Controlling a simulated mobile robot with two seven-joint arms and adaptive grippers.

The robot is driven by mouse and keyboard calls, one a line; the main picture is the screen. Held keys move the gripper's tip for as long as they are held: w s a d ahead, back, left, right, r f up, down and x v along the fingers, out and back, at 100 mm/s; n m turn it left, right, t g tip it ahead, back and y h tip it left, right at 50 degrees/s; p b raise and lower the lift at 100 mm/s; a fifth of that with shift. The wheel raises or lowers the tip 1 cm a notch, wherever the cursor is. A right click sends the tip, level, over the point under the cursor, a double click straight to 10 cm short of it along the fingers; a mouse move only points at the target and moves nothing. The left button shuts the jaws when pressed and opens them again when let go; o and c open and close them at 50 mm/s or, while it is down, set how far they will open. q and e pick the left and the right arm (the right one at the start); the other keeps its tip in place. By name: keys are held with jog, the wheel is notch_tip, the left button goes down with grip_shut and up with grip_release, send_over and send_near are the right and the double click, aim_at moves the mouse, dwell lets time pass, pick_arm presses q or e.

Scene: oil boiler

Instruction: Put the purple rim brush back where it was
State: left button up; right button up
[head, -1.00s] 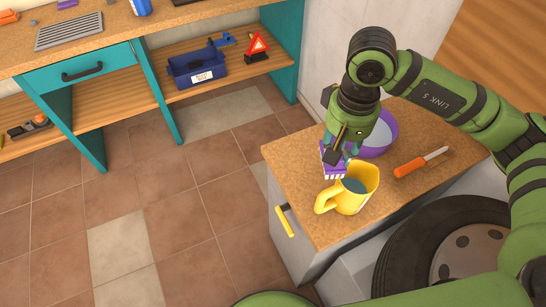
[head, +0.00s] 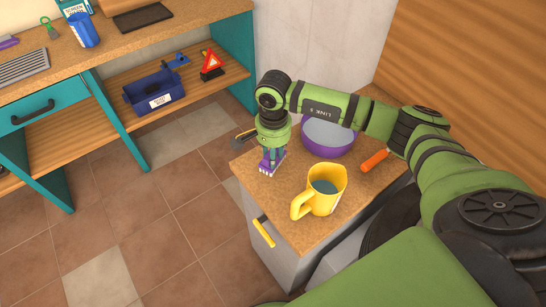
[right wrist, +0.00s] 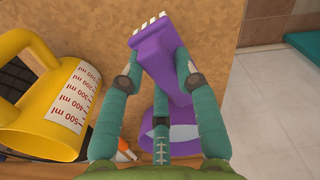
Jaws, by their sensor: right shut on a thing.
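The purple rim brush (head: 274,160) has pale bristles and is at the left part of the small cabinet's cork-brown top (head: 285,205). My right gripper (head: 272,152) is shut on it from above. In the right wrist view the purple rim brush (right wrist: 158,48) sits between the fingers of my right gripper (right wrist: 160,75), bristles pointing away. I cannot tell whether the bristles touch the top. My left gripper is not in view.
A yellow measuring jug (head: 322,190) with liquid stands just right of the brush. A purple bowl (head: 330,137) is behind it, and an orange-handled screwdriver (head: 374,160) lies to the right. A workbench (head: 105,50) stands at the left, beyond tiled floor.

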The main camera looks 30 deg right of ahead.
notch_tip(320, 180, down, 2)
jog(key=shift+f, duration=0.45)
jog(key=o, duration=1.1)
jog(key=shift+r, duration=0.35)
notch_tip(320, 180, up, 11)
jog(key=b, duration=0.3)
jog(key=shift+f, duration=0.2)
jog(key=shift+s+r, duration=0.1)
jog(key=shift+r, duration=0.45)
